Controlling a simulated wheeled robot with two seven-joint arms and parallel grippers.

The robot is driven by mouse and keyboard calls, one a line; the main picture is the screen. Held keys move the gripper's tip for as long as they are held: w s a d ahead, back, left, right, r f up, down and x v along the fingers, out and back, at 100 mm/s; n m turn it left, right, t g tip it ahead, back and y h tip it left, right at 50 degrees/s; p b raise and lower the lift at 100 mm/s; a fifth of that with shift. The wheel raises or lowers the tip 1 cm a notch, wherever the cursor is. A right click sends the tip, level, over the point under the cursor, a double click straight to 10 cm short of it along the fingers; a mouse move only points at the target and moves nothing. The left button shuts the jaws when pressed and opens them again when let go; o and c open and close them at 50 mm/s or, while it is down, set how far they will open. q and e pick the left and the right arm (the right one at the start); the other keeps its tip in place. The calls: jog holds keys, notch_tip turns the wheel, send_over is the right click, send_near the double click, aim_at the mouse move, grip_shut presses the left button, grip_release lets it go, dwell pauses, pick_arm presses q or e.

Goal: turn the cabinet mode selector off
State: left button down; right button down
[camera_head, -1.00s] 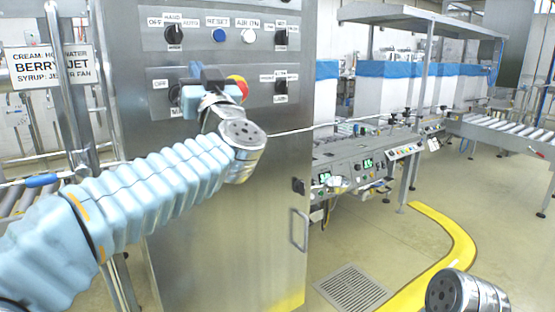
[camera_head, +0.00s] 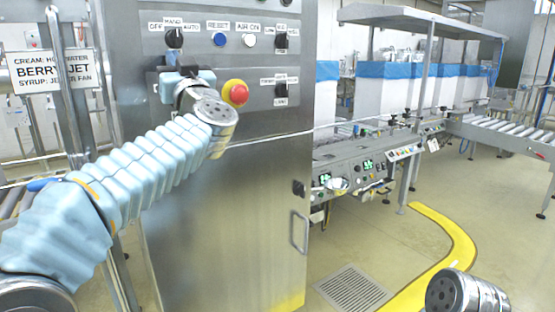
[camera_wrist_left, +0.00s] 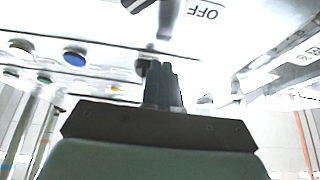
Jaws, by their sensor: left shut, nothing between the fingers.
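The steel cabinet (camera_head: 235,190) stands upright with two control panels. The upper panel has a black selector (camera_head: 174,38) at its left, under HAND, OFF and AUTO labels. A second selector on the left of the lower panel is hidden behind my left gripper in the head view. A dark knob (camera_wrist_left: 138,5) beside an upside-down OFF label (camera_wrist_left: 203,10) shows at the top of the wrist view. My left gripper (camera_head: 180,70) is shut and empty in front of the panels' left side; its fingers (camera_wrist_left: 163,85) also show in the wrist view. Contact cannot be told. My right gripper is out of view.
A red emergency button (camera_head: 238,93) on a yellow base sits just right of my left gripper. A blue RESET button (camera_head: 219,40), a white AIR ON button (camera_head: 249,40) and right-hand selectors (camera_head: 281,40) are nearby. A sign (camera_head: 50,72) stands left.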

pick_arm(q)
jog(key=shift+d, duration=0.15)
dwell(0.6)
jog(key=shift+w+d, duration=0.75)
jog(key=shift+d, duration=0.25)
dwell(0.3)
jog(key=shift+d+f, duration=0.25)
jog(key=shift+f, duration=0.1)
jog(key=s+d, duration=0.1)
jog(key=s+d+b, duration=0.1)
jog(key=s, duration=0.1)
jog(key=s+d, duration=0.1)
jog(key=shift+s+d, duration=0.1)
jog(key=shift+s, duration=0.3)
